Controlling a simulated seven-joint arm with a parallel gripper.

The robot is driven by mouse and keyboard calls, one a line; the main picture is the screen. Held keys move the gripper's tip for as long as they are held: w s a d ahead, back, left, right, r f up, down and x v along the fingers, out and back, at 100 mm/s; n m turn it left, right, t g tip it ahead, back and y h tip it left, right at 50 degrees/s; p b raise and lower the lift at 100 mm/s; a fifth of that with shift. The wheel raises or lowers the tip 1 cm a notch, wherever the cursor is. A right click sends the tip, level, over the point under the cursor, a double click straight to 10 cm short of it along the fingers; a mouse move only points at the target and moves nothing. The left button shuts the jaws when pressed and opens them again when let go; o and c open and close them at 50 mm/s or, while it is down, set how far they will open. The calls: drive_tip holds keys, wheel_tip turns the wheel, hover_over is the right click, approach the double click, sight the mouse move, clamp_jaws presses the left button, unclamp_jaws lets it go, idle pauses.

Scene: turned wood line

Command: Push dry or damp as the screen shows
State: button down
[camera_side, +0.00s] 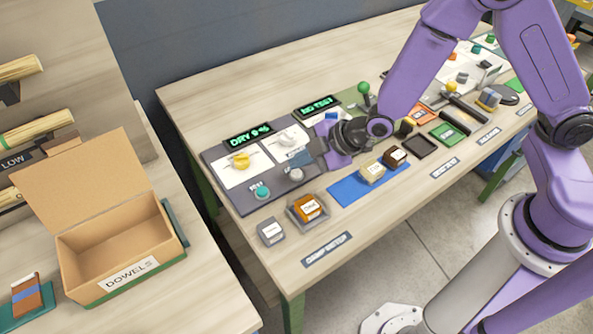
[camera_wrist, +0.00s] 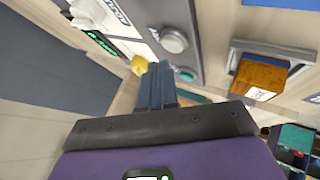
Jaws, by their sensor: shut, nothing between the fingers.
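In the side view the left screen (camera_side: 248,134) reads DRY with a small percentage in green. The right screen (camera_side: 317,106) reads NO TEST. On the grey panel below are a teal button (camera_side: 262,191) and a grey button (camera_side: 296,174); their labels are too small to read surely. My gripper (camera_wrist: 160,68) is shut and empty, its blue fingers together above the panel. The purple hand is just right of the grey button in the side view. In the wrist view the grey button (camera_wrist: 173,40) and teal button (camera_wrist: 186,74) lie beyond the fingertips; contact is not seen.
A yellow knob (camera_side: 240,160) and a white knob (camera_side: 285,140) stand on white plates behind the buttons. An orange block (camera_side: 310,206) sits in a grey holder in front. A blue mat (camera_side: 345,190) bears two blocks. An open DOWELS box (camera_side: 127,277) stands left.

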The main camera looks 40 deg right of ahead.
sight(301, 174)
drive_tip(key=shift+f, duration=0.1)
drive_tip(key=shift+f, duration=0.35)
drive_tip(key=shift+f, duration=0.35)
idle(0.8)
drive_tip(key=shift+r, duration=0.8)
drive_tip(key=shift+r, duration=0.1)
drive_tip(key=shift+r, duration=2.4)
